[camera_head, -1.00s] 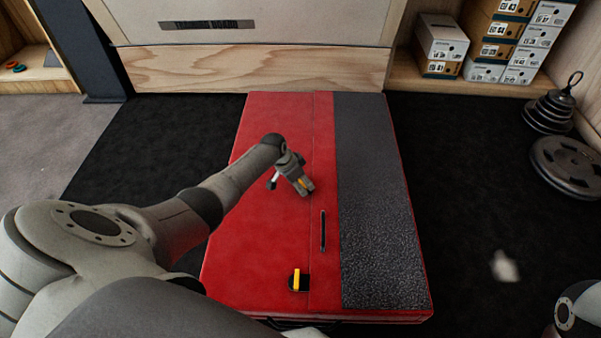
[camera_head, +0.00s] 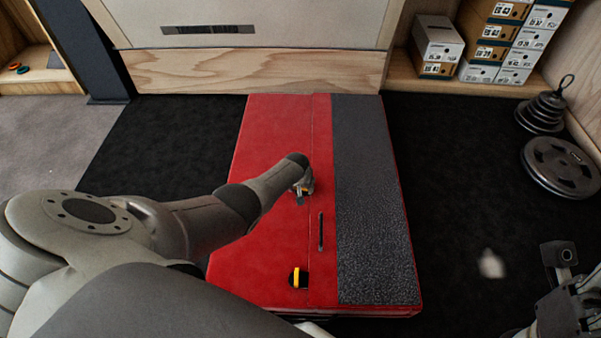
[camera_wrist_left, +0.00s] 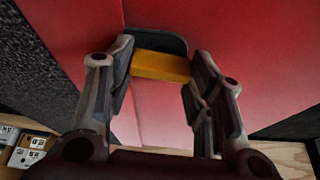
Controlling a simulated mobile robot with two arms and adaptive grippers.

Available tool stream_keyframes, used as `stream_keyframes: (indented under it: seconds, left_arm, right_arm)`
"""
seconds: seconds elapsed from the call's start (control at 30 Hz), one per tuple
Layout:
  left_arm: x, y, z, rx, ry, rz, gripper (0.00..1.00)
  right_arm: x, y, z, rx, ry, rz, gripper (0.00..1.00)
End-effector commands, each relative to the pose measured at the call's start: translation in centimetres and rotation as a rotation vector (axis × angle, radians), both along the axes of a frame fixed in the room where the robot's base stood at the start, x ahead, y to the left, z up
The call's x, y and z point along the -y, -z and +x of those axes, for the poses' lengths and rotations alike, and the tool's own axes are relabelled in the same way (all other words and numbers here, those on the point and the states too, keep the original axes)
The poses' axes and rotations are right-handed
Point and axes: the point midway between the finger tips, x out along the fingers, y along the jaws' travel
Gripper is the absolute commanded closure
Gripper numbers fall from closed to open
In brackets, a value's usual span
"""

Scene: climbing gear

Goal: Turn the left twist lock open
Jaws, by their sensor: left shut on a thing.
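A red crash pad (camera_head: 262,135) lies flat on the floor with a dark grey strip along its right side. A twist lock with a yellow handle on a dark base shows in the left wrist view (camera_wrist_left: 160,67). My left gripper (camera_head: 304,192) is at this lock, far up the pad's middle, with its fingers on either side of the handle and shut on it. The gripper mostly hides this lock in the head view. A second twist lock (camera_head: 297,278), with its yellow handle upright in the picture, sits near the pad's front edge. My right gripper (camera_head: 566,254) shows partly at the lower right.
A dark slot-like handle (camera_head: 321,231) lies on the pad between the two locks. Weight plates (camera_head: 560,165) stand on the floor at the right. Shoe boxes (camera_head: 437,45) are stacked on a shelf behind. A whitish blurred patch (camera_head: 491,264) shows on the dark floor.

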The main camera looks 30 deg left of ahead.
Motion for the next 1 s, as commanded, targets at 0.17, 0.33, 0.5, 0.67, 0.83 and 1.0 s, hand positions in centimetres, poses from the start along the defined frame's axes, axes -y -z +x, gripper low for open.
stream_keyframes:
  seconds: [0.17,0.33,0.5,0.67,0.83,1.0]
  left_arm:
    - [0.08,0.06,0.0,-0.002,-0.077,-0.001,0.76]
    - [0.04,0.05,-0.03,-0.002,-0.116,-0.001,0.76]
    - [0.04,0.06,-0.05,-0.001,-0.131,-0.002,0.76]
    - [0.05,0.06,-0.06,-0.001,-0.131,-0.002,0.76]
    - [0.05,0.05,-0.06,-0.001,-0.131,-0.002,0.51]
    - [0.05,0.05,-0.04,-0.001,-0.13,-0.001,0.3]
  right_arm:
    - [-0.01,0.03,0.01,0.001,0.0,-0.001,0.6]
    - [-0.04,-0.01,0.02,0.003,0.0,-0.001,0.6]
    - [-0.05,-0.01,0.06,0.003,0.0,-0.001,0.6]
    - [-0.06,-0.03,0.07,0.002,0.0,-0.002,0.6]
    - [-0.05,-0.04,0.06,0.003,0.0,-0.001,0.6]
    - [-0.04,-0.05,0.06,0.003,0.0,-0.001,0.6]
